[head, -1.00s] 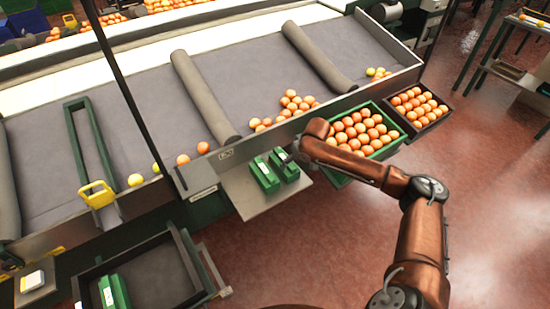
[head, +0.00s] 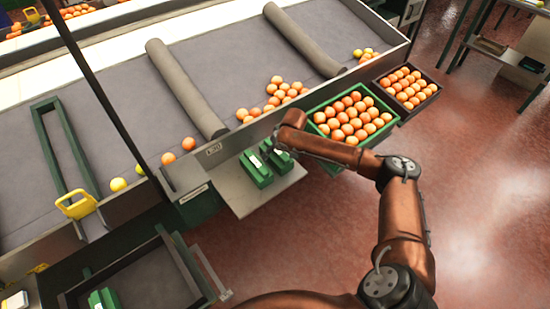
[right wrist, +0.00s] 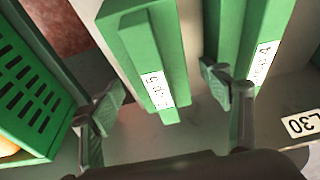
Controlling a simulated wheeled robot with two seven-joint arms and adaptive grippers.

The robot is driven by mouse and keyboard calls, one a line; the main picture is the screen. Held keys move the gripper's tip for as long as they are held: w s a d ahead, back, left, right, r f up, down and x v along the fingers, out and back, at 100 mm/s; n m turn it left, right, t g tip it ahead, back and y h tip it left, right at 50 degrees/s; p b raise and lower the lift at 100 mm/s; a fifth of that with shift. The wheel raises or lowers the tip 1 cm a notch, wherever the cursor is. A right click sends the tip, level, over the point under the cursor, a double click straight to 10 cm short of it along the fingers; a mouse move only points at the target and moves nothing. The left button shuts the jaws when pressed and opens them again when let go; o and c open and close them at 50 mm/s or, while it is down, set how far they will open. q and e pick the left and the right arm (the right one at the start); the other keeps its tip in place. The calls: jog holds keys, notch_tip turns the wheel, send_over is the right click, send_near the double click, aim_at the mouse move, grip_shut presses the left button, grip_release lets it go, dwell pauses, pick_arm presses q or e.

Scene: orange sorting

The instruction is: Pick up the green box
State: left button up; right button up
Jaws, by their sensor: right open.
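Two green boxes stand side by side on a grey shelf (head: 245,205) in front of the conveyor: a left one (head: 254,172) and a right one (head: 283,164), partly hidden by my arm. My right gripper (right wrist: 163,90) is open and empty, over the right box. In the right wrist view this box (right wrist: 145,45) shows between the fingers, with a white label on it. One finger is on its outer side, the other by the gap towards the other box (right wrist: 245,35). I cannot tell whether they touch. My left gripper is not in view.
A green crate of oranges (head: 312,107) is right of the shelf, close to my right gripper; its slotted wall (right wrist: 30,95) shows in the wrist view. A dark crate of oranges (head: 434,88) stands beyond. Another green box (head: 104,298) lies in a lower-left tray (head: 198,275).

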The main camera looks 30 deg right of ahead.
jog(key=shift+c, duration=0.3)
jog(key=c, duration=1.4)
